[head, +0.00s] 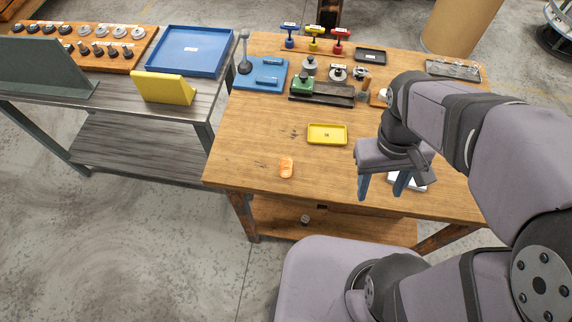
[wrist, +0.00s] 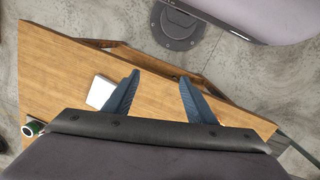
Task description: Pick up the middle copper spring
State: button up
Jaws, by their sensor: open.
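My gripper (head: 381,188) is open and empty above the right front part of the wooden workbench (head: 250,150). Its two blue fingers stand wide apart in the wrist view (wrist: 159,80), with bare wood and the bench edge between and beyond them. I cannot clearly make out any copper spring. A small orange item (head: 286,168) lies near the front edge of the bench, left of my gripper; it is too small to tell what it is. A small brownish piece (head: 365,84) stands by the fixtures at the back.
A yellow tray (head: 327,141) lies mid-bench. A white flat item (wrist: 101,92) lies beside my gripper. A black fixture (head: 325,95), a blue stand (head: 262,75) and coloured-handled tools (head: 314,42) fill the back. A grey side table (head: 195,105) stands left. The bench's front left is mostly clear.

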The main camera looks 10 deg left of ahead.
jog(key=f+n+h+b, duration=0.1)
jog(key=n+h, duration=0.1)
jog(key=n, duration=0.1)
jog(key=r+n+t+h+b, duration=0.2)
jog(key=n+t+h+b, duration=0.5)
jog(key=n+t, duration=1.35)
send_over(281, 169)
jog(key=s+a, duration=0.2)
jog(key=s, duration=0.3)
jog(key=n+g+y, duration=0.1)
jog(key=n+g, duration=0.3)
jog(key=shift+t, duration=0.25)
notch_tip(281, 169, down, 14)
jog(key=shift+s+a+f, duration=0.1)
jog(key=shift+s, duration=0.05)
jog(key=shift+f, duration=0.5)
jog(key=shift+p+x, duration=0.65)
jog(key=shift+x, duration=0.9)
jog(key=x, duration=0.1)
jog(key=p+x, duration=0.1)
jog(key=x, duration=0.1)
jog(key=shift+w+a+p, duration=0.2)
jog(key=shift+p, duration=0.1)
jog(key=shift+w+d, duration=0.25)
jog(key=shift+w, duration=0.2)
